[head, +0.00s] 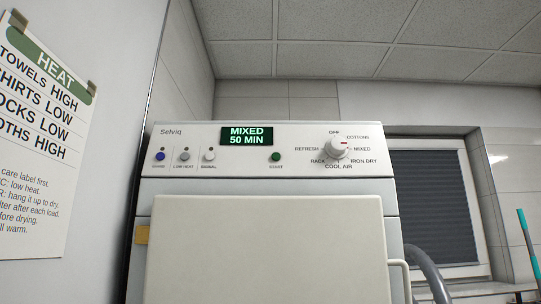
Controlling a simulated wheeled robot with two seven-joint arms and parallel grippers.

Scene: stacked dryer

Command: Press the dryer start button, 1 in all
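The dryer (155,215) is a white front-facing machine in the middle of the head view. Its green start button (276,157), labelled START, sits on the control panel below the display (247,136). The display is lit and reads MIXED 50 MIN. Three smaller buttons are at the left of the panel: a blue one (160,156), a grey one (185,156) and a white one (209,156). Neither of my grippers is in view.
A large pale panel (265,250) covers the dryer's front below the controls. A heat notice (40,130) hangs at the left. A window with a dark blind (432,207) and a teal-topped pole (524,235) are at the right. Nothing blocks the control panel.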

